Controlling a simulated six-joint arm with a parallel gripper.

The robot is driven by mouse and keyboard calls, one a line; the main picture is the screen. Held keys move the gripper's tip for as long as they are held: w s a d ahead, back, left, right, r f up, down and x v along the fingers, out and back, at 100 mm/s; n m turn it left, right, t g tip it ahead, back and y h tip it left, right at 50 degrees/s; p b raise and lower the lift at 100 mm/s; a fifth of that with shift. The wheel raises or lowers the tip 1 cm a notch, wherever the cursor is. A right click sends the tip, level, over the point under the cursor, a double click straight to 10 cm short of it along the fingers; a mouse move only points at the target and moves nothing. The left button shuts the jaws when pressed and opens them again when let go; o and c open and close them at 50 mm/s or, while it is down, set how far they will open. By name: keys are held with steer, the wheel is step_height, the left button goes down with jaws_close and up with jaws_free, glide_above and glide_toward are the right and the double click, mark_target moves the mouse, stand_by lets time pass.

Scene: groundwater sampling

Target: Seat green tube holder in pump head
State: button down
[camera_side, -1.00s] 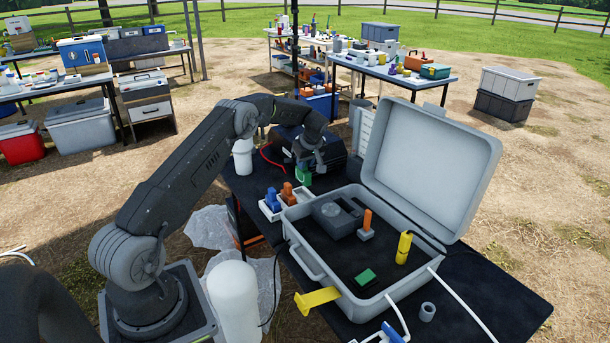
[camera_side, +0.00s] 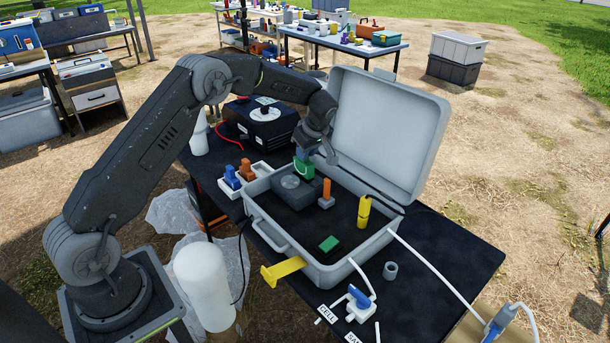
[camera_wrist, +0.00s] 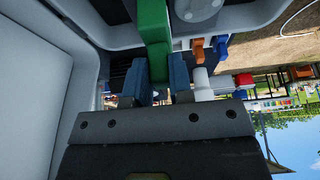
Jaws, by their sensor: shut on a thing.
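My gripper (camera_side: 304,154) is shut on the green tube holder (camera_side: 303,169) and holds it over the far part of the open grey case. In the wrist view the green tube holder (camera_wrist: 154,40) sits between the two blue fingers of my gripper (camera_wrist: 158,75). The pump head (camera_side: 290,182), a dark grey block with a round disc on top, lies in the case just below and left of the holder. Whether the holder touches the block cannot be told. An orange piece (camera_side: 326,188) stands upright right of the block.
The case (camera_side: 385,240) has its lid (camera_side: 390,115) raised behind my gripper. A yellow cylinder (camera_side: 363,211) and a green-topped block (camera_side: 329,244) are inside it. A white tray (camera_side: 230,191) with blue and orange pieces stands left of the case. A yellow latch (camera_side: 283,270) sticks out in front.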

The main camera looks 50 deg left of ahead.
mark_target(308, 163)
steer(key=shift+f, duration=2.85)
steer(key=shift+f, duration=0.1)
steer(key=c, duration=1)
jaws_free()
